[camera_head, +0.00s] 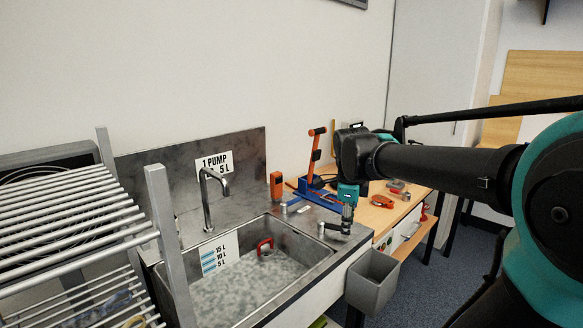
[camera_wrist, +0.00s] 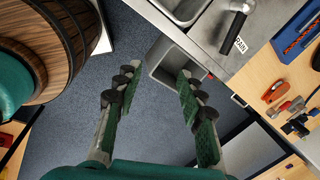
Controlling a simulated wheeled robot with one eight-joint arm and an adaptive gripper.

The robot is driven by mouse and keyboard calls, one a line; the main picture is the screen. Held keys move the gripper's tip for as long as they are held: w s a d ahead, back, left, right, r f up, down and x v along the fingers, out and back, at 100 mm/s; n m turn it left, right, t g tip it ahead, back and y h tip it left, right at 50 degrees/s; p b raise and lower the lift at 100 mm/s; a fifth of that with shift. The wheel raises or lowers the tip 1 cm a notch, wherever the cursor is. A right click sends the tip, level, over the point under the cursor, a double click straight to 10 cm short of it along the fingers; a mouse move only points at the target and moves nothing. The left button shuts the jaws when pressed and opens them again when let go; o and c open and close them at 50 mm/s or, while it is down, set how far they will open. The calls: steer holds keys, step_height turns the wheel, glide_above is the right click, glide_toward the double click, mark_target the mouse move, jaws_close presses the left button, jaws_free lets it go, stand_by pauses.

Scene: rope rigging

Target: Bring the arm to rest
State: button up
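My gripper (camera_wrist: 156,84) is open in the wrist view, its two green-padded fingers apart with nothing between them. The blue-grey floor and part of a grey bin show beyond the fingers. In the head view my arm (camera_head: 440,168) reaches in from the right, with its wrist bent down above the counter's right end. The fingers are small there and hard to separate from the metal fitting behind them.
A steel sink (camera_head: 226,312) with a tap (camera_head: 208,200) stands left of my arm. A grey bin (camera_head: 371,284) hangs at the counter front. A wooden bench (camera_head: 395,213) holds tools. A wire rack (camera_head: 75,232) stands left. A wooden barrel (camera_wrist: 62,30) shows in the wrist view.

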steer(key=s+d+f+n+t, duration=0.1)
steer(key=s+f+n, duration=0.4)
steer(key=f+n, duration=0.5)
steer(key=s+d+f+n+t, duration=0.1)
steer(key=s+d+f+n, duration=0.1)
steer(key=s+f+n, duration=0.4)
step_height(320, 180, down, 4)
steer(key=n, duration=0.5)
steer(key=shift+s+d+n+y, duration=0.2)
steer(key=shift+s+n+y, duration=0.1)
steer(key=shift+n+y, duration=0.1)
